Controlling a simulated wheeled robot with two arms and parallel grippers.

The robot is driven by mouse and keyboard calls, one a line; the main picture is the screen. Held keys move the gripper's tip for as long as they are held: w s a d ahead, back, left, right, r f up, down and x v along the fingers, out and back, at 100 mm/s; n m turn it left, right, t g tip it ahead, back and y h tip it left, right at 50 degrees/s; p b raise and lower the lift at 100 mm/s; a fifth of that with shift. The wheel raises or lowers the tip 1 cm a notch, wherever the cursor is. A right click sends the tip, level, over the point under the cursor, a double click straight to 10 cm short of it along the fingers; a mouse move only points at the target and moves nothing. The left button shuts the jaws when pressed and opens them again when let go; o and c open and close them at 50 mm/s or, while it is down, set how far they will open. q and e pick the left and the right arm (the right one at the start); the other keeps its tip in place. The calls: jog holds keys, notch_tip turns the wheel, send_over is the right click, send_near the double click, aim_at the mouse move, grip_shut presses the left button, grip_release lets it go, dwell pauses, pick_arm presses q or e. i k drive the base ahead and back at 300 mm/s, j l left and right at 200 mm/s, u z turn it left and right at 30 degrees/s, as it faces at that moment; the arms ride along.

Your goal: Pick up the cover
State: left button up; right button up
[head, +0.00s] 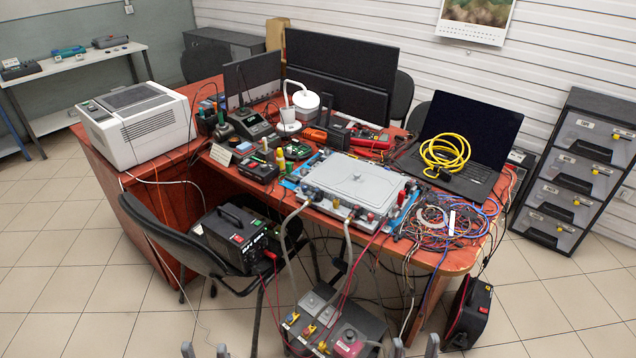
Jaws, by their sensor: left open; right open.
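The cover (335,172) looks like a flat light-grey lid with rounded corners and a small raised spot in its middle. It lies on a unit near the front edge of the red-brown desk (455,262), with fittings and hoses along its front side. My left gripper (204,350) shows only as two separate fingertips at the bottom edge, open and empty. My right gripper (415,346) shows the same way further right, open and empty. Both are well in front of the cover and apart from it. The rest of both grippers is out of frame.
A laptop (470,125) with a coiled yellow cable (445,155) and tangled wires (450,220) lie right of the cover. A chair (180,240), a black power unit (235,238) and a control box with hoses (335,325) stand in front of the desk.

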aim_at(372, 188)
jog(key=i+l+u, duration=0.1)
jog(key=l+u, duration=0.9)
jog(key=i+l, duration=0.05)
